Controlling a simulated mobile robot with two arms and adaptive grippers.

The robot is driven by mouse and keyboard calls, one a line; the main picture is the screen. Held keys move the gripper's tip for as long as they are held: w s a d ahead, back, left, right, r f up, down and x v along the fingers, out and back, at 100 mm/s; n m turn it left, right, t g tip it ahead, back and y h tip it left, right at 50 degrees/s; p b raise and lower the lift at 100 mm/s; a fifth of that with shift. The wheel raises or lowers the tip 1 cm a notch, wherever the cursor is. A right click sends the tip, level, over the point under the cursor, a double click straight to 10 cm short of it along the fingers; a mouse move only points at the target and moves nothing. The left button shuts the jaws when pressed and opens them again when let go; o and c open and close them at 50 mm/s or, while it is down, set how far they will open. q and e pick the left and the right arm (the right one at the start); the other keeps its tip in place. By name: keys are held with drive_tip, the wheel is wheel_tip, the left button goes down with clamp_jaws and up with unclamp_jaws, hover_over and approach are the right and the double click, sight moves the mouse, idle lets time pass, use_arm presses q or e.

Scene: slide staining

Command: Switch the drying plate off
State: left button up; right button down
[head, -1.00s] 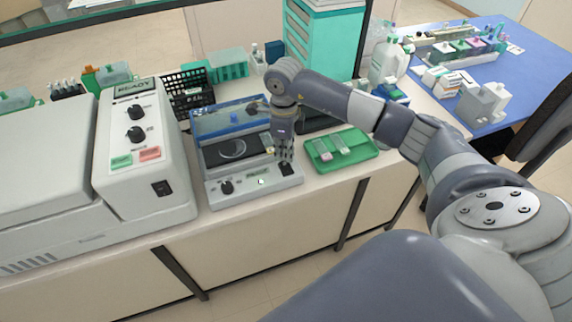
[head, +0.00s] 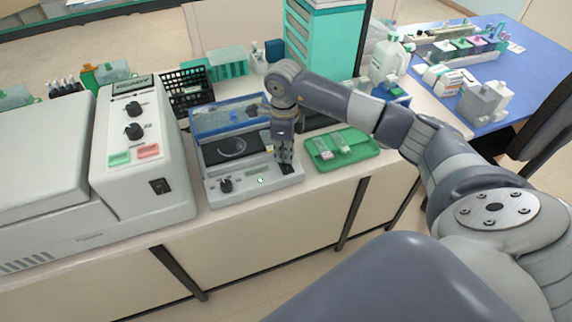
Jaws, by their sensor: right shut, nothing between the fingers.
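The drying plate (head: 212,188) is a grey box with a raised clear blue lid (head: 230,118) and a dark round plate. Its front panel has a black knob (head: 225,185), a small display and a small light (head: 261,180) that looks green. A black switch (head: 287,171) sits at the panel's right end. My right gripper (head: 286,164) is shut and empty, pointing down at this switch. Its fingertips hide part of the switch; they look at or just above it, and I cannot tell whether they touch. My left gripper is not in view.
A green tray (head: 366,151) with slide holders lies just right of the drying plate. A large grey machine (head: 150,190) with knobs stands close on the left. A black basket (head: 187,98) and a teal drawer tower (head: 318,50) stand behind. The counter's front edge is close.

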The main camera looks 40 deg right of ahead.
sight(284, 161)
drive_tip(key=shift+s+f+b, duration=0.1)
drive_tip(key=shift+f+b, duration=0.3)
drive_tip(key=shift+f, duration=0.1)
drive_tip(key=shift+r, duration=0.15)
drive_tip(key=shift+r+p, duration=0.7)
drive_tip(key=shift+r, duration=0.15)
drive_tip(key=shift+r+p, duration=1.35)
drive_tip(key=shift+r, duration=1.15)
